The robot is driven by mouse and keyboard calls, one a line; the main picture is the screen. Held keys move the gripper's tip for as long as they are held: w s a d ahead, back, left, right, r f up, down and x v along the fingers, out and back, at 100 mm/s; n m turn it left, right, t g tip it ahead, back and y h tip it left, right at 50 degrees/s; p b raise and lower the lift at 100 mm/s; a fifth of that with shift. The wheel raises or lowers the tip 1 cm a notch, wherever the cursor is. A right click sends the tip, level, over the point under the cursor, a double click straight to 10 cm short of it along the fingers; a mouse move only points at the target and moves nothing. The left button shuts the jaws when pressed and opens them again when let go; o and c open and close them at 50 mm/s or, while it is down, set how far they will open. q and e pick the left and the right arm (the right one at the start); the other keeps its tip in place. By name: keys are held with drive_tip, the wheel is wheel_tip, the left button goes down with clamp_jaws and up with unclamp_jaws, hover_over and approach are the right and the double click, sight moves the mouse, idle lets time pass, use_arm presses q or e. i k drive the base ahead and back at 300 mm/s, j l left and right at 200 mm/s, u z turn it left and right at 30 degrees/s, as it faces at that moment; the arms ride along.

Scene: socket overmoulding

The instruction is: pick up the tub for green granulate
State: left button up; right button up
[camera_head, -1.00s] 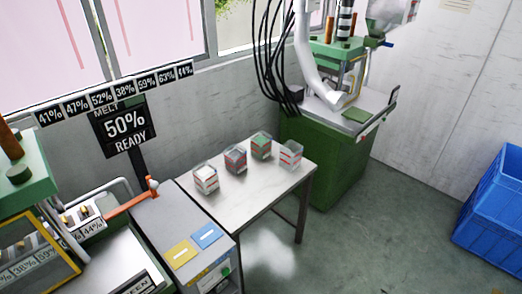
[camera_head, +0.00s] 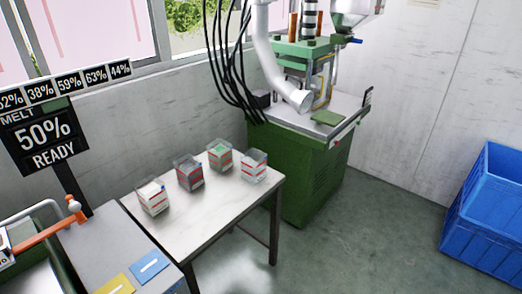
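The tub with green granulate (camera_head: 220,155) stands upright on the white table (camera_head: 205,222), towards its back edge. It is clear-walled with red markings. Beside it stand a tub with dark grey contents (camera_head: 188,173) to the left, a tub with white contents (camera_head: 152,198) at the far left, and a clear tub with pale or no visible contents (camera_head: 254,166) to the right. Neither of my grippers shows in the head view.
A green machine (camera_head: 298,165) stands behind the table on the right. Blue crates (camera_head: 485,215) are stacked at the right edge. A grey cabinet (camera_head: 105,250) with yellow and blue cards and a "50% READY" sign (camera_head: 45,140) are at the left. The floor between table and crates is clear.

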sight(220, 156)
drive_tip(key=i+l+z, duration=0.3)
drive_tip(key=i, duration=0.3)
drive_tip(key=i+l+z, duration=0.35)
drive_tip(key=i, duration=0.25)
drive_tip(key=i+z, duration=0.3)
drive_tip(key=i, duration=0.35)
drive_tip(key=i+u, duration=0.4)
drive_tip(key=i+l+u, duration=0.2)
drive_tip(key=u, duration=0.15)
drive_tip(key=i+l+u, duration=0.75)
drive_tip(key=j, duration=0.1)
